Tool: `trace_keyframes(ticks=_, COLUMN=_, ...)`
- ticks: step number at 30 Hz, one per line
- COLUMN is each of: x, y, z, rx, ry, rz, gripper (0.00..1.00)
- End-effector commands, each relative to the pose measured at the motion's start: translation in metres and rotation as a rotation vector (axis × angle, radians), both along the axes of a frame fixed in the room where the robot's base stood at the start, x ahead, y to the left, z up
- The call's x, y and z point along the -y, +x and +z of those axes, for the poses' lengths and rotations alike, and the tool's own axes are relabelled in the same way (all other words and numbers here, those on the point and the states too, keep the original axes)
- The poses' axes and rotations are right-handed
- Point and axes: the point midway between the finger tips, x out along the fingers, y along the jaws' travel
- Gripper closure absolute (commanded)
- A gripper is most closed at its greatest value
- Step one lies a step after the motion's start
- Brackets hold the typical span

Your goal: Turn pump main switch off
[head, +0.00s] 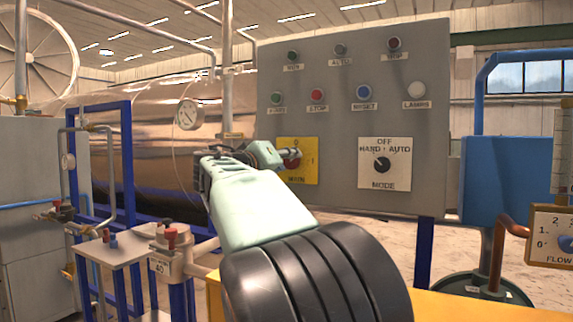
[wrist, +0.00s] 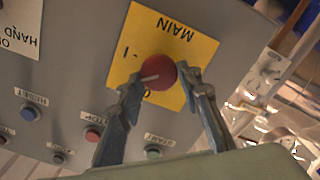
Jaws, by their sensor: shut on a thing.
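The pump main switch is a red round knob (wrist: 158,72) on a yellow plate marked MAIN (head: 310,172), on the grey control panel (head: 350,120). In the head view the knob (head: 291,163) is partly hidden by my gripper. In the wrist view, which is upside down, my gripper (wrist: 163,80) has a finger on each side of the knob and is shut on it. A pale line on the knob points toward the lower left in that view, between the "I" mark and the partly hidden "O" mark.
Right of the switch is the HAND/AUTO mode selector (head: 382,164). Buttons and lamps, including the red stop button (head: 317,95), sit above.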

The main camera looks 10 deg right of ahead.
Motion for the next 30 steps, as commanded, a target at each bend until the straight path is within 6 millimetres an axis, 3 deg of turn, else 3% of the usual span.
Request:
trace_keyframes(ticks=18, x=-0.0013, y=0.0008, z=-0.0012, rx=-0.34, ry=-0.465, rz=0.0, gripper=0.92)
trace_keyframes(ticks=30, x=-0.0012, y=0.001, z=-0.0029, rx=-0.492, ry=-0.674, rz=-0.001, gripper=0.92)
